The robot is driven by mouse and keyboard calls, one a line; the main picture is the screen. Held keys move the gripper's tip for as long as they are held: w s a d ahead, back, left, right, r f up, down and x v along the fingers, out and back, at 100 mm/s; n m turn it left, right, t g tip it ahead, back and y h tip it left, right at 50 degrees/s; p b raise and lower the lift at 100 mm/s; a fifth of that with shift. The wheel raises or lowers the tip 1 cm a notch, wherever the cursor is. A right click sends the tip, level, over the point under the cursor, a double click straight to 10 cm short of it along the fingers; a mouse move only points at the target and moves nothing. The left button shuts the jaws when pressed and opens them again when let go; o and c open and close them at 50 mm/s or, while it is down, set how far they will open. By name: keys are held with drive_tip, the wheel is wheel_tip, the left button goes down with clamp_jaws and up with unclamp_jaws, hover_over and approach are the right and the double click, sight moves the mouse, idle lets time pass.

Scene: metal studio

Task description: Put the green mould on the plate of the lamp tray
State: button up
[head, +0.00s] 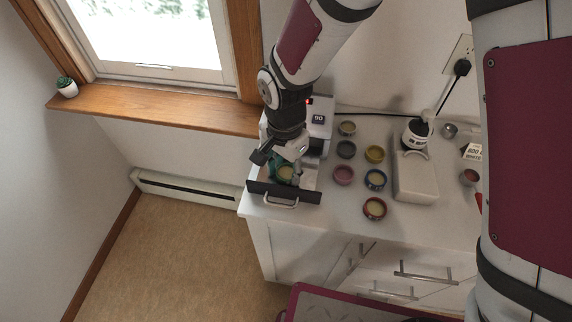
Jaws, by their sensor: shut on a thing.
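The green mould (286,174), a small round cup with a pale fill, is between the fingers of my gripper (287,168). My gripper points down and is shut on it. The mould is at the pulled-out lamp tray (310,182), just behind its dark front panel. My fingers and wrist hide part of the mould and most of the tray's plate. I cannot tell whether the mould touches the plate.
The lamp box (319,119), marked 90, stands behind the tray. Several other round moulds, including a blue one (376,180) and a red one (374,209), stand on the white counter (330,212) to the right.

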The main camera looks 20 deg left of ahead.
sight(285, 175)
drive_tip(key=shift+f, duration=0.15)
drive_tip(key=o, duration=0.9)
wheel_tip(285, 175, up, 12)
drive_tip(key=s+d+r+n+t, duration=0.1)
drive_tip(key=d+r, duration=0.5)
drive_tip(key=d, duration=0.2)
drive_tip(key=d+r+n+t, duration=0.1)
drive_tip(key=d+r, duration=0.4)
drive_tip(key=d, duration=0.3)
drive_tip(key=s+d+r+n+t, duration=0.2)
drive_tip(key=s+d+r+n, duration=0.1)
drive_tip(key=s+d, duration=0.8)
drive_tip(key=d, duration=0.2)
drive_tip(key=shift+s+d+r, duration=0.35)
drive_tip(key=shift+s+d, duration=0.05)
